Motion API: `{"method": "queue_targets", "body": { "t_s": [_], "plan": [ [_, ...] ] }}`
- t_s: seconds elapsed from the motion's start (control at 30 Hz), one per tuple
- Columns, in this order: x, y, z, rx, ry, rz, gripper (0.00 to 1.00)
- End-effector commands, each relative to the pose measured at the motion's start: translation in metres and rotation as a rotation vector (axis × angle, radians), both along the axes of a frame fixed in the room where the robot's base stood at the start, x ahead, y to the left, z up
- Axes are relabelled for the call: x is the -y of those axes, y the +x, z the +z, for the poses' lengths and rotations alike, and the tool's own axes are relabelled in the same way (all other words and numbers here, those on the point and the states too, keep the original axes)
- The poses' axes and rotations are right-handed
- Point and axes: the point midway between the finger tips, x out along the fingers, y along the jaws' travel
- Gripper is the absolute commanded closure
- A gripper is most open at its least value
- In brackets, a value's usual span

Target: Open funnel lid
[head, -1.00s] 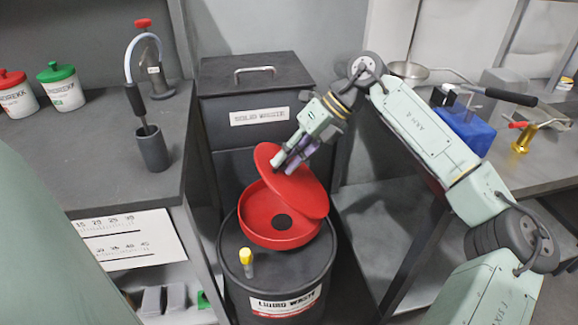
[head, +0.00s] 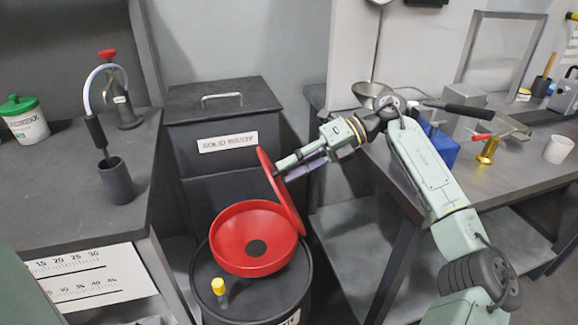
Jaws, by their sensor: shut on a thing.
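The red funnel (head: 233,228) sits on top of the black liquid waste drum (head: 275,295). Its bowl is exposed, with a dark hole at the bottom. The red lid (head: 284,200) stands steeply tilted at the right side of the bowl, roughly upright and seen nearly edge-on. My gripper (head: 283,170) reaches in from the right and is shut at the lid's outer face, near its upper part. The part of the lid between the fingers is hidden.
A solid waste bin (head: 213,115) is behind. Left, a counter holds a dark cup (head: 116,182). Right, a bench carries a blue box (head: 440,148) and a metal funnel (head: 371,92).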

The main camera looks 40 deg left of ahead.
Motion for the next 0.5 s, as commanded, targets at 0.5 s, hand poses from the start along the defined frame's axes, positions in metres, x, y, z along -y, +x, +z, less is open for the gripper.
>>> {"method": "queue_targets", "body": {
  "t_s": [0.5],
  "plan": [
    [0.0000, -0.0001, 0.0001, 0.001, 0.000, 0.000, 0.63]
  ]
}}
